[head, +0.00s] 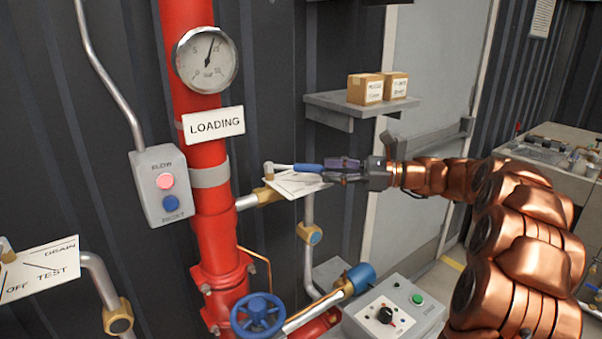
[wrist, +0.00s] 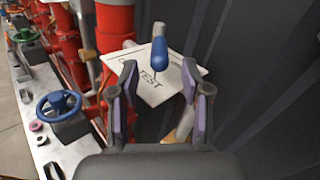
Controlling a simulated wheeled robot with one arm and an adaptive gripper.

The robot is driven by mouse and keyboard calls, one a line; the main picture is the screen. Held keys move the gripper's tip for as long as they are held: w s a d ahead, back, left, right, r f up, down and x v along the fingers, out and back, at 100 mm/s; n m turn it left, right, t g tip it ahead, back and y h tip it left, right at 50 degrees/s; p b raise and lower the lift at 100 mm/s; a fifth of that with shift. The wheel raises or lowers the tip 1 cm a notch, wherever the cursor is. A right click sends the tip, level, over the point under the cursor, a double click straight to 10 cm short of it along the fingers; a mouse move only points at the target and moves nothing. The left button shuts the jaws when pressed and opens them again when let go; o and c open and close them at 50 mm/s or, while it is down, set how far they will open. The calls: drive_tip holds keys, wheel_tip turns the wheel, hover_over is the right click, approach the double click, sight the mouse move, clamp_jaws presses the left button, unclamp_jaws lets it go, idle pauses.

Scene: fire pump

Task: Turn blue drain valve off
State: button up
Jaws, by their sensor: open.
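In the wrist view the blue handle (wrist: 159,54) points toward the camera, over the plate (wrist: 170,82) where the word TEST is readable. My gripper (head: 335,170) is at the right end of the handle in the head view. In the wrist view its open fingers (wrist: 155,95) stand left and right, with the handle's end between or just beyond them. I cannot tell whether they touch it. Part of the plate is hidden by the fingers.
A red pipe (head: 205,215) with a gauge and LOADING sign stands left of the valve. A blue handwheel (head: 258,314) and a control box (head: 393,312) are below. A shelf (head: 340,105) with boxes is above. Another DRAIN plate (head: 42,268) is at lower left.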

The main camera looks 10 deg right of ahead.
sight(295, 167)
drive_tip(key=shift+p+x, duration=0.65)
drive_tip(key=shift+x, duration=3.15)
drive_tip(key=shift+s, duration=0.1)
clamp_jaws()
